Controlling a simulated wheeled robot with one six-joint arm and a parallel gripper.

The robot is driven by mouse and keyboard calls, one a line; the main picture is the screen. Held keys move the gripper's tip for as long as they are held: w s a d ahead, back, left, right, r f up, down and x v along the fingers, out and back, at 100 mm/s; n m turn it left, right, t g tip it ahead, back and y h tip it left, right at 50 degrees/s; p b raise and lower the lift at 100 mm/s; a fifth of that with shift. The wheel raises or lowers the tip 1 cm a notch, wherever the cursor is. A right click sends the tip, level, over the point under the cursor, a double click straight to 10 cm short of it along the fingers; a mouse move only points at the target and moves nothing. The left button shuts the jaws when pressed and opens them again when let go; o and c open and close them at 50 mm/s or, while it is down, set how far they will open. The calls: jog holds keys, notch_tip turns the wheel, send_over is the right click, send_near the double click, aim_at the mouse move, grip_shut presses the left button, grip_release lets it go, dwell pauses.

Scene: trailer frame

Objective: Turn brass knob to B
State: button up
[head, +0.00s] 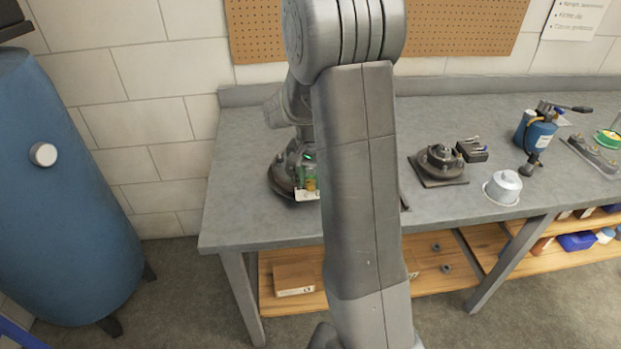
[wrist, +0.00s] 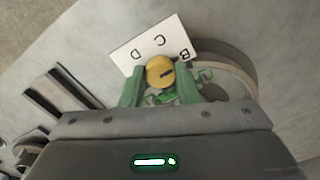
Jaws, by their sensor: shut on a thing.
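The brass knob (wrist: 160,72) is a round yellow disc with a dark pointer mark. In the wrist view the mark points right and slightly up, toward the B side of the card. A white letter card (wrist: 122,53) behind it reads D, C, B from left to right, upside down. My gripper (wrist: 160,80) has green fingers on either side of the knob and is shut on it. In the head view the knob (head: 311,184) and card (head: 307,196) show low beside a dark round base, partly hidden by my arm.
The knob assembly stands on a grey workbench (head: 240,190). To the right are a dark flanged fitting (head: 440,162), a grey domed pot (head: 503,187) and a blue hand pump (head: 535,132). A blue tank (head: 60,170) stands left of the bench.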

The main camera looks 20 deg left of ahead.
aim_at(311, 182)
dwell(0.3)
jog(key=o, duration=1)
jog(key=shift+r, duration=0.1)
notch_tip(311, 182, up, 14)
jog(key=shift+f, duration=0.15)
jog(key=shift+f, duration=0.1)
notch_tip(311, 182, down, 14)
jog(key=shift+r, duration=0.15)
dwell(0.5)
dwell(0.3)
